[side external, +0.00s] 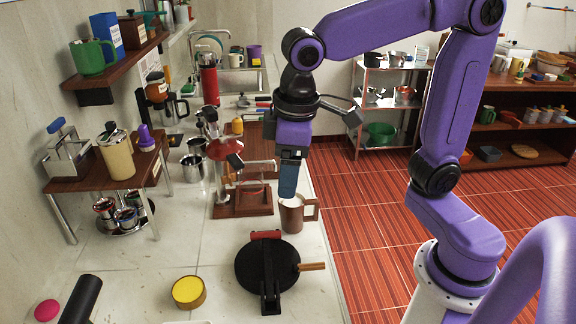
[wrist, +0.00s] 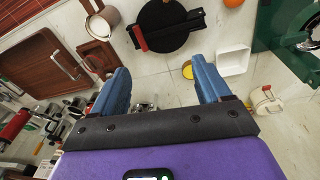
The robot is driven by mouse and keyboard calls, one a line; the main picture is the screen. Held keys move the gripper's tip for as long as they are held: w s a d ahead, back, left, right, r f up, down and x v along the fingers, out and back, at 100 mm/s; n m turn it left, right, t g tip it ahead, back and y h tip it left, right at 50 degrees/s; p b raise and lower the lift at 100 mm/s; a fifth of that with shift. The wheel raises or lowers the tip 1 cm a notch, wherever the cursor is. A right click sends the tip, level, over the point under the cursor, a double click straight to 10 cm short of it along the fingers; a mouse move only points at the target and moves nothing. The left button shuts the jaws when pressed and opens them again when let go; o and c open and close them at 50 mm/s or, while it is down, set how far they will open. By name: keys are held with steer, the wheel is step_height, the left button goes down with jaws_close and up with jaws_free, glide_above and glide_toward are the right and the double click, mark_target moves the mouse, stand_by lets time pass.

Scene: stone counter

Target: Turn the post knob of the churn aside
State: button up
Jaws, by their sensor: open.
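No thing is clearly recognisable as the churn or its post knob. A possible match is a wooden-based stand (side external: 243,205) with a red domed part (side external: 226,172) and a dark knob (side external: 235,160), left of my gripper in the side view. My gripper (side external: 288,192) points down above the counter, apparently above or near a brown mug (side external: 291,217). In the wrist view my gripper (wrist: 163,82) has its two blue fingers wide apart, with nothing between them. The mug (wrist: 103,18) shows at the upper left there.
A round black hotplate-like appliance (side external: 267,266) with a wooden handle stands in front of the mug. A yellow-topped round tub (side external: 188,291) is at its left. Steel pots (side external: 194,167) and a small wooden shelf (side external: 88,180) stand to the left. Bare counter lies between.

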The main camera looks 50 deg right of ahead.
steer(key=shift+d, duration=0.1)
steer(key=c, duration=0.7)
steer(key=m, duration=0.1)
steer(key=d+m, duration=0.1)
steer(key=w+d+m+g, duration=0.1)
steer(key=shift+f+m+y, duration=0.25)
steer(key=shift+m+y, duration=0.05)
steer(key=shift+m, duration=0.1)
jaws_close()
steer(key=w+d+r+m+t+y, duration=0.15)
steer(key=w+d+m+y, duration=0.4)
steer(key=m, duration=0.75)
steer(key=w+d+r+m+t+y, duration=0.1)
steer(key=w+d+r+m+y, duration=0.1)
steer(key=d+m, duration=0.85)
steer(key=w+a+f+m, duration=0.2)
steer(key=w+a+f, duration=0.2)
steer(key=a, duration=0.9)
steer(key=shift+f, duration=1.6)
